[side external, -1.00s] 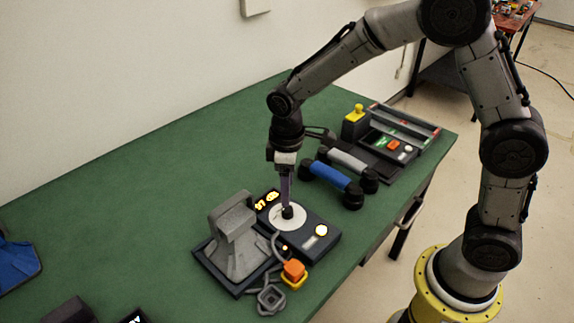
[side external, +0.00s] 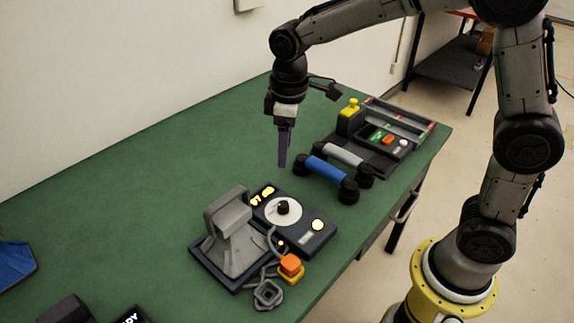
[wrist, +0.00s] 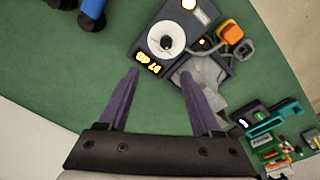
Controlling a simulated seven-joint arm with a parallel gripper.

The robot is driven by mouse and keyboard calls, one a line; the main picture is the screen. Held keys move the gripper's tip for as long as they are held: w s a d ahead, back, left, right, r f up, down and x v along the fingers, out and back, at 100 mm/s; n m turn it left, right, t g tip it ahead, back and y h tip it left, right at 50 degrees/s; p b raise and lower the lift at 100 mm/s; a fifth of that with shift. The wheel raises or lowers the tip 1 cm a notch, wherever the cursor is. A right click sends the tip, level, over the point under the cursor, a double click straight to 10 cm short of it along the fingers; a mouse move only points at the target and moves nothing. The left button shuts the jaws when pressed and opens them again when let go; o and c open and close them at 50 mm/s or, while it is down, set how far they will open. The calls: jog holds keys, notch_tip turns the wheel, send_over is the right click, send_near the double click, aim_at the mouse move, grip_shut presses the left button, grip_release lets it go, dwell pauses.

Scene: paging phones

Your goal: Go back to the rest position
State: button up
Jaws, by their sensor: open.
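My gripper (side external: 284,163) hangs above the green table, pointing down, with nothing between its fingers. In the wrist view my gripper (wrist: 166,75) shows two purple fingers spread apart. A dark phone base (side external: 313,240) with a white round dial and black knob lies below and in front of it, apart from the fingers. Its display and a round button glow yellow. The base also shows in the wrist view (wrist: 183,54). A grey cradle stand (side external: 233,236) is beside the base at left.
A blue handset (side external: 328,174) and a grey handset (side external: 346,155) lie to the right. Behind them is a dark console (side external: 384,145) with coloured buttons. An orange plug (side external: 291,265) and grey cord lie at the front.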

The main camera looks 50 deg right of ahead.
jog(key=s+d+r+m+t, duration=0.35)
jog(key=s+d+r, duration=0.25)
jog(key=s+r, duration=0.5)
jog(key=s+d+f+m+t, duration=0.1)
jog(key=s+f+m, duration=0.2)
jog(key=s, duration=0.8)
notch_tip(320, 180, down, 2)
jog(key=shift+s+f, duration=0.1)
jog(key=shift+s, duration=0.15)
jog(key=shift+d, duration=0.1)
